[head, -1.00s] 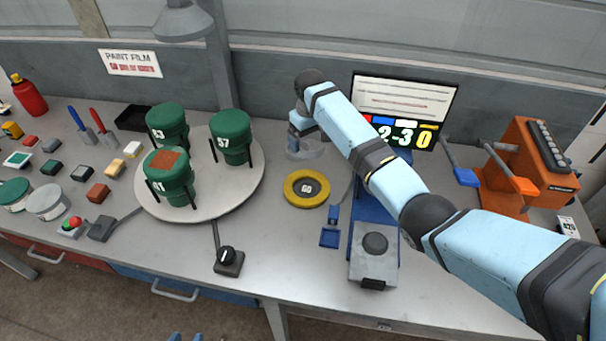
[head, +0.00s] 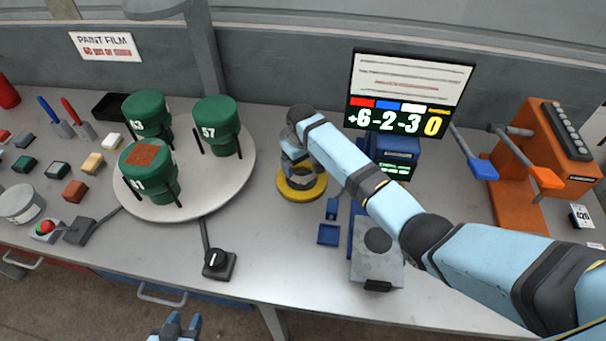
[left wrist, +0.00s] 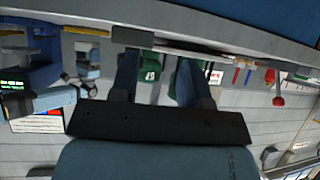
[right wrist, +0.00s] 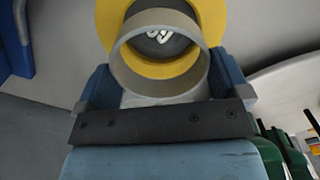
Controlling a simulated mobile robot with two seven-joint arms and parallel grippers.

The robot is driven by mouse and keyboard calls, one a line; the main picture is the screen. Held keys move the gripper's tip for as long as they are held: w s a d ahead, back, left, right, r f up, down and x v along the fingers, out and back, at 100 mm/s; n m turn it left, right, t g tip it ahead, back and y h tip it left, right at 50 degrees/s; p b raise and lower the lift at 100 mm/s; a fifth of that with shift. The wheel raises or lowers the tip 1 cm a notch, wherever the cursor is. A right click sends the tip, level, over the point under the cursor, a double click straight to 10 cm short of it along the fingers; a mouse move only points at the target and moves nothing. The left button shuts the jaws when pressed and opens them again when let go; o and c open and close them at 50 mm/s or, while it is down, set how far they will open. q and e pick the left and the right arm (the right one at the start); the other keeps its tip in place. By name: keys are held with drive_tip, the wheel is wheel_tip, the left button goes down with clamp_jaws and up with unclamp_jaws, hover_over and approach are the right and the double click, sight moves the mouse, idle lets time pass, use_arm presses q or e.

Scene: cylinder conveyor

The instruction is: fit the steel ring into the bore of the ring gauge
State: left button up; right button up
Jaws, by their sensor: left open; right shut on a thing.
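The ring gauge is a yellow disc (head: 316,190) with a dark numbered centre, lying flat on the bench; it also fills the top of the right wrist view (right wrist: 212,25). My right gripper (right wrist: 163,80) is shut on the grey steel ring (right wrist: 150,90). In the head view, my right gripper (head: 294,170) is over the gauge and hides part of it. The ring overlaps the gauge's centre in the right wrist view; I cannot tell how large the gap between them is. My left gripper (head: 178,325) is open and empty, low before the bench; its fingers also show in the left wrist view (left wrist: 158,75).
A round white turntable (head: 205,198) with green numbered canisters stands left of the gauge. A black knob switch (head: 217,262) is in front. A blue stand with a grey block (head: 376,262) and a screen (head: 408,92) are to the right. Small blocks lie far left.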

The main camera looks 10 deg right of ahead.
drive_tip(key=shift+f, duration=0.15)
wheel_tip(320, 180, down, 4)
drive_tip(key=b, duration=0.4)
drive_tip(key=shift+f, duration=0.15)
drive_tip(key=shift+w, duration=0.1)
use_arm(q)
drive_tip(key=f, duration=0.1)
drive_tip(key=d+f, duration=0.1)
drive_tip(key=f, duration=0.1)
drive_tip(key=shift+w+d+f, duration=0.3)
drive_tip(key=shift+d+f, duration=0.05)
drive_tip(key=shift+f, duration=0.05)
drive_tip(key=shift+a, duration=0.1)
use_arm(e)
drive_tip(key=o, duration=0.7)
use_arm(q)
drive_tip(key=shift+f, duration=0.1)
